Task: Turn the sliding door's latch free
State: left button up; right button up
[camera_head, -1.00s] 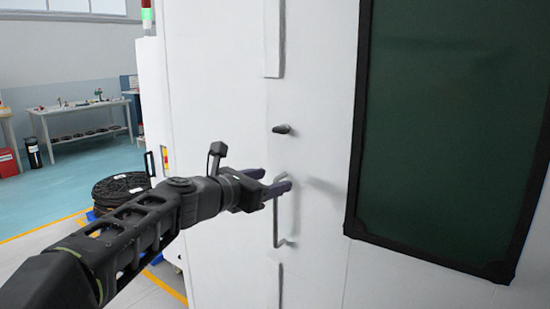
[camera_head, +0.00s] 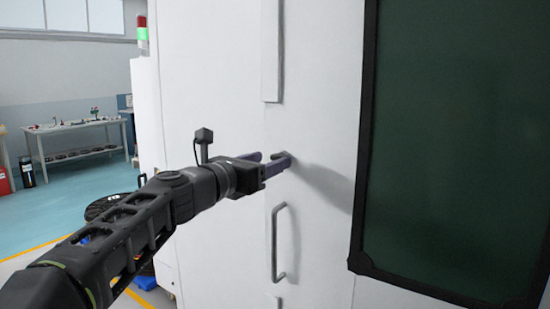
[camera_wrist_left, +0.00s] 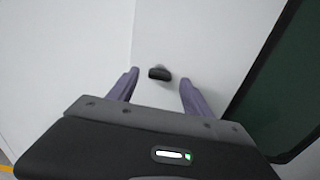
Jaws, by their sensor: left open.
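The latch is a small dark knob on the white sliding door; it shows in the left wrist view (camera_wrist_left: 160,73), between and a little beyond the fingertips. In the head view only a bit of the latch (camera_head: 277,158) shows, mostly hidden by the fingers. My left gripper (camera_head: 273,160) is open at the latch's height, its purple fingers pointing at the door; it also shows in the left wrist view (camera_wrist_left: 157,85) with a finger on each side of the latch. I cannot tell whether they touch it. The door (camera_head: 325,120) looks closed. My right gripper is not in view.
A grey bar handle (camera_head: 275,245) stands upright below the latch. A dark window (camera_head: 455,140) with a black frame lies to the right. A long raised strip (camera_head: 271,50) runs above. A workbench (camera_head: 75,127) stands far left, and a black coil (camera_head: 103,206) sits behind my arm.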

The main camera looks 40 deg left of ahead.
aim_at(276, 158)
pick_arm(q)
jog(key=shift+w, duration=1.6)
jog(key=shift+c, duration=0.4)
grip_shut()
